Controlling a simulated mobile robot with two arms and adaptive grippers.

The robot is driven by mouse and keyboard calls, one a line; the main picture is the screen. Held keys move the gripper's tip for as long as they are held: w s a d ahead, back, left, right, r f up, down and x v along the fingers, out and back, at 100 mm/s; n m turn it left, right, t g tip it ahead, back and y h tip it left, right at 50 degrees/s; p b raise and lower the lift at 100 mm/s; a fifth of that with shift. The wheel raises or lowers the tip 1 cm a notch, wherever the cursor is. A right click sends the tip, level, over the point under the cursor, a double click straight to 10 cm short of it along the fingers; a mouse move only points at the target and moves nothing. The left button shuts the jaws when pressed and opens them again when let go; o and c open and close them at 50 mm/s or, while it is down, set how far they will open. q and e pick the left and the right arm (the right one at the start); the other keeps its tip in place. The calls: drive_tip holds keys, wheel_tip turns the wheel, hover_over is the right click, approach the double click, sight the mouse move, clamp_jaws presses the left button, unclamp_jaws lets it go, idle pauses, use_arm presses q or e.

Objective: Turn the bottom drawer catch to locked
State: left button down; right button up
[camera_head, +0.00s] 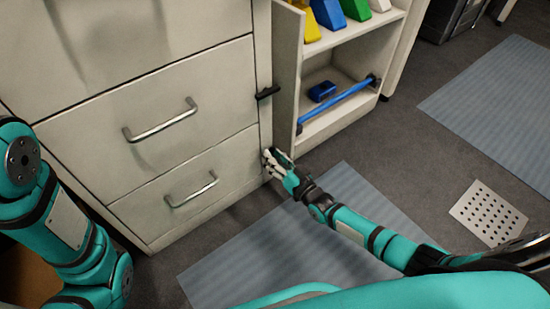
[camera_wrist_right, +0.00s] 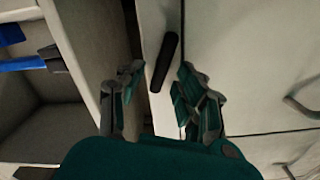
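The bottom drawer (camera_head: 175,190) is closed, with a metal handle (camera_head: 192,190). My right gripper (camera_head: 273,158) is at the upper right edge of this drawer, by the cabinet's side strip. In the right wrist view its two fingers (camera_wrist_right: 155,92) are open. A black bar-shaped catch (camera_wrist_right: 164,62) shows in the gap between them, tilted slightly from upright, with no clear contact. In the head view the gripper hides this catch. A second black catch (camera_head: 267,92) sits higher on the strip, roughly level. My left gripper is out of view.
The middle drawer (camera_head: 100,115) is closed above. To the right stands an open shelf unit (camera_head: 345,70) with coloured bins, a blue box (camera_head: 322,91) and a blue rail (camera_head: 340,104); its side panel is close to my right gripper. Grey mats (camera_head: 270,265) lie on the floor.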

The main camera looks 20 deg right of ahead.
clamp_jaws()
drive_tip(key=shift+w+d+f+m+b, duration=0.15)
drive_tip(key=shift+m+b, duration=0.4)
drive_tip(key=shift+m, duration=1.7)
drive_tip(key=shift+s+d+f+m+b, duration=0.15)
drive_tip(key=shift+m+b, duration=0.45)
drive_tip(key=shift+m, duration=1.7)
drive_tip(key=shift+w+d+f+m+b, duration=0.1)
drive_tip(key=shift+f+m+b, duration=0.3)
drive_tip(key=shift+m, duration=1.85)
drive_tip(key=shift+r, duration=0.15)
drive_tip(key=shift+o, duration=0.6)
unclamp_jaws()
